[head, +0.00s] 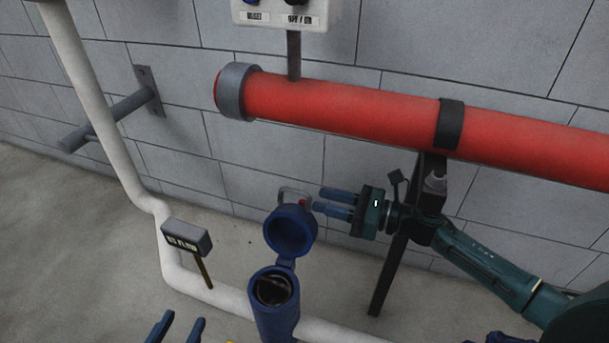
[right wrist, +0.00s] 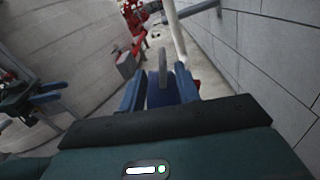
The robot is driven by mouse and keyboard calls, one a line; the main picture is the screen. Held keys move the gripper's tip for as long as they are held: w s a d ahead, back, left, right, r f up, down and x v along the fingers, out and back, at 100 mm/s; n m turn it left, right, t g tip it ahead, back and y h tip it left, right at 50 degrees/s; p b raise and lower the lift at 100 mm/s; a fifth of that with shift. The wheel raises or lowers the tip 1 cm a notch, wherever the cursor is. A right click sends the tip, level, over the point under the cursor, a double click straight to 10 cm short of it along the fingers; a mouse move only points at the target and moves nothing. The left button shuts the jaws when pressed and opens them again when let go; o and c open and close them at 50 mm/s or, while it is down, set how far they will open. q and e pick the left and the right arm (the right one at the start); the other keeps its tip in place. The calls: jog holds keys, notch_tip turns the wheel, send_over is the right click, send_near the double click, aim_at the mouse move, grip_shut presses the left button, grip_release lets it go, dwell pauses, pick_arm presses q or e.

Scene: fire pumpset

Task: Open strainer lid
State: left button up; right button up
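The blue strainer (head: 275,318) stands on the white pipe in the lower middle of the head view, with its round mouth uncovered and dark inside. Its blue lid (head: 290,233) is hinged up and stands tilted behind the mouth. The grey lid handle (head: 292,193) is on the lid's far side; it also shows in the right wrist view (right wrist: 163,68). My right gripper (head: 319,200) is open beside the lid, its fingertips near the handle. In the right wrist view the lid (right wrist: 163,95) shows between the fingers. My left gripper (head: 178,325) is open and empty at the bottom edge.
A thick red pipe (head: 350,108) runs above my right gripper on a dark support post (head: 391,275). A labelled sign (head: 187,237) stands left of the strainer. The white pipe (head: 130,165) rises at left. A block wall is behind.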

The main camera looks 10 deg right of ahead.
aim_at(307, 194)
jog(key=x, duration=0.7)
jog(key=shift+w+a, duration=0.15)
jog(key=shift+w, duration=0.15)
grip_shut()
jog(key=shift+r, duration=0.1)
dwell(0.3)
